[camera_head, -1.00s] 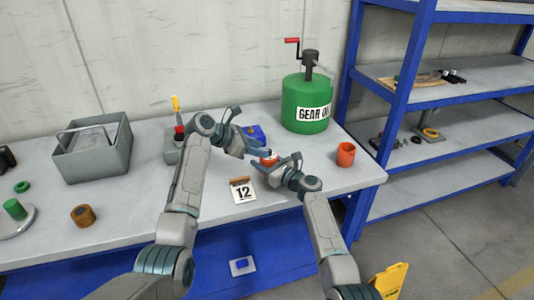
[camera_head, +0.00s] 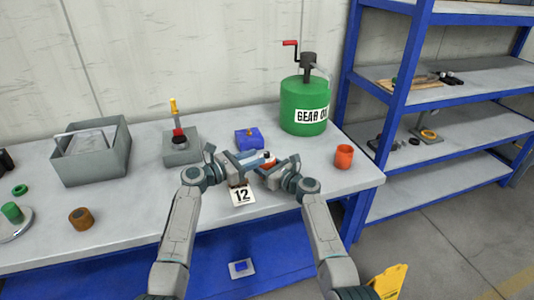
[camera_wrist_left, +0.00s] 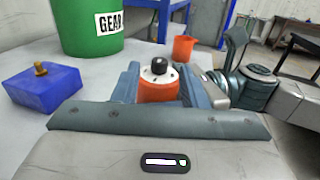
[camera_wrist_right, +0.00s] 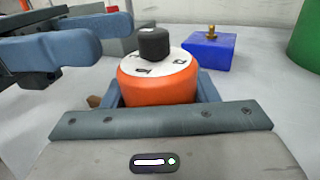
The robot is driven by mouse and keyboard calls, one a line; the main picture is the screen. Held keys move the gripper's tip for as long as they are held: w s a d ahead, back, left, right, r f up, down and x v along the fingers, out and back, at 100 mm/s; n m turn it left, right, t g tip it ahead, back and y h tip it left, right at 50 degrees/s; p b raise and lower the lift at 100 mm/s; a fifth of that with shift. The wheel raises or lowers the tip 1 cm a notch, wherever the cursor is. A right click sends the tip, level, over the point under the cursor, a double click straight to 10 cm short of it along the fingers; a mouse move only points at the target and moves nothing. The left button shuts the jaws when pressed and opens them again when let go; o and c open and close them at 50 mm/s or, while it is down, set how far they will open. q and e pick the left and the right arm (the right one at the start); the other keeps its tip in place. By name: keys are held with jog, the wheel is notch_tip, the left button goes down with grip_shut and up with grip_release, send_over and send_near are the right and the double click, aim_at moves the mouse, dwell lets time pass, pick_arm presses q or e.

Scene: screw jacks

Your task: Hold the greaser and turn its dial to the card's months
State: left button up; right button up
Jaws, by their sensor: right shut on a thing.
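The greaser (camera_wrist_right: 157,88) is a squat orange cylinder with a white marked dial (camera_wrist_right: 160,66) and a black knob (camera_wrist_right: 155,43) on top. My right gripper (camera_head: 270,167) is shut on its orange body. My left gripper (camera_head: 258,158) is open, its fingers pointing at the greaser. In the left wrist view the knob (camera_wrist_left: 160,66) shows between those fingers. In the right wrist view they stay apart from the knob, to its left. The dial marks are too small to read. The card (camera_head: 242,195) reads 12 and stands in front of the grippers.
A blue block (camera_head: 248,138) with a brass fitting and a green gear oil drum (camera_head: 303,108) stand behind. An orange cup (camera_head: 343,156) is at the right. A grey box (camera_head: 180,150) and a grey bin (camera_head: 92,160) stand left.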

aim_at(267, 153)
pick_arm(q)
jog(key=shift+x, duration=2.75)
jog(key=shift+f, duration=0.1)
grip_shut()
